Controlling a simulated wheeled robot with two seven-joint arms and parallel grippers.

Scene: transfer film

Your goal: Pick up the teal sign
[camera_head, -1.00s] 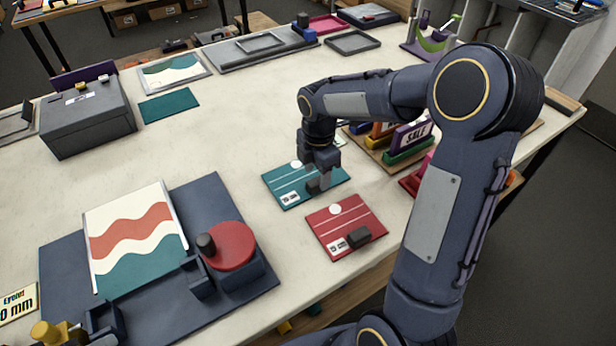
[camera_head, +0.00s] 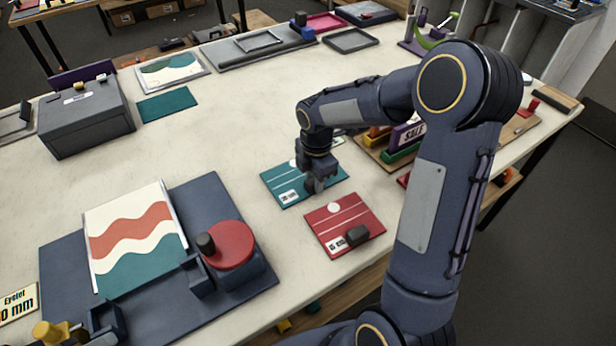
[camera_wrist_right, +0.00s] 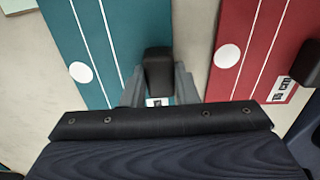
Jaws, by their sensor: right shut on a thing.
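The teal sign (camera_head: 285,188) lies flat on the pale table, with white lines, a white disc and a small white label. In the right wrist view the teal sign (camera_wrist_right: 105,45) fills the left-centre. A dark block-shaped handle stands on it (camera_wrist_right: 158,72). My right gripper (camera_head: 315,187) is down at the sign's right part, its fingers closed on the dark handle; in the right wrist view the fingers (camera_wrist_right: 158,88) sit on either side of it. The sign still appears to rest on the table. My left gripper is out of view.
A red sign (camera_head: 335,215) with a similar dark handle (camera_head: 357,235) lies close beside the teal one. A dark press board (camera_head: 215,195) is at left. The table centre is clear.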

